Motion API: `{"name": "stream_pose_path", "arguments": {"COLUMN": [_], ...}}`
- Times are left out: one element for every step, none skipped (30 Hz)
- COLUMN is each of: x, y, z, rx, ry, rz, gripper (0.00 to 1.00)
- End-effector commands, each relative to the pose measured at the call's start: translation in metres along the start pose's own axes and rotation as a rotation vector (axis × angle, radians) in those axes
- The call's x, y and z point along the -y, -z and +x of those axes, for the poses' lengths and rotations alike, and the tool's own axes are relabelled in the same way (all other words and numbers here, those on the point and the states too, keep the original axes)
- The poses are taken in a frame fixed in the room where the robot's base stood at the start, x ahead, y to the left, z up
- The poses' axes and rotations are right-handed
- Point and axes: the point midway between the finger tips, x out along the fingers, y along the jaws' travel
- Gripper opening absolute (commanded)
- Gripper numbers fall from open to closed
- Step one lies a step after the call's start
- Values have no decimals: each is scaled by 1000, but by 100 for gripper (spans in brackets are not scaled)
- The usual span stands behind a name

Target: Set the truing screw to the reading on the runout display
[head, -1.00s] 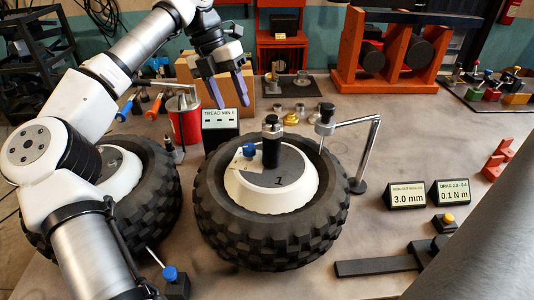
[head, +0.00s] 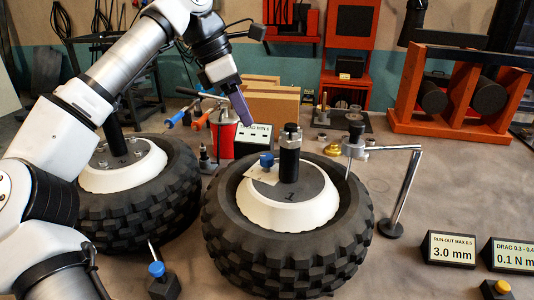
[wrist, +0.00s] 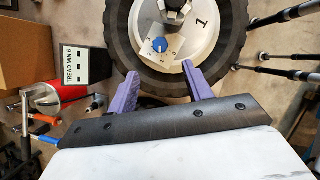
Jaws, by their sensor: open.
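A blue knob (head: 266,160) on a small pale marked plate sits on the white hub (head: 290,207) of the middle tyre (head: 290,250). I take it for the truing screw; it also shows in the wrist view (wrist: 160,45), with marks around it on the plate. The run-out display (head: 449,250) reads 3.0 mm. My gripper (head: 246,118), with purple fingers, is above and behind the knob in the head view, apart from it. In the wrist view my open gripper (wrist: 159,75) has nothing between its fingertips, and the knob lies just beyond them.
A dark post with a nut (head: 289,150) rises beside the knob. A chrome gauge arm (head: 405,190) stands right of the tyre. A second tyre (head: 140,215) is at left. Another display (head: 514,256) reads 0.1 N m.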

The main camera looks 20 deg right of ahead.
Motion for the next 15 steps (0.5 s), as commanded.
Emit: {"name": "stream_pose_path", "arguments": {"x": [0,0,1,1,1,1,0,1,1,1,1,1,1,1,1], "y": [1,1,1,1,1,0,0,1,0,0,0,0,0,0,0], "z": [12,18,27,34,40,48,55,62,69,75,80,87,92,95,100], "rx": [-1,-1,-1,-1,0,-1,0,-1,0,0,0,0,0,0,1], "ry": [4,3,4,5,5,4,4,5,4,4,4,3,4,3,3], "rz": [2,1,0,0,0,1,0,0,-1,-1,-1,-1,0,-1,-1], "gripper": [50,50,50,50,50,50,50,50,50,50,50,50,50,50,50]}}
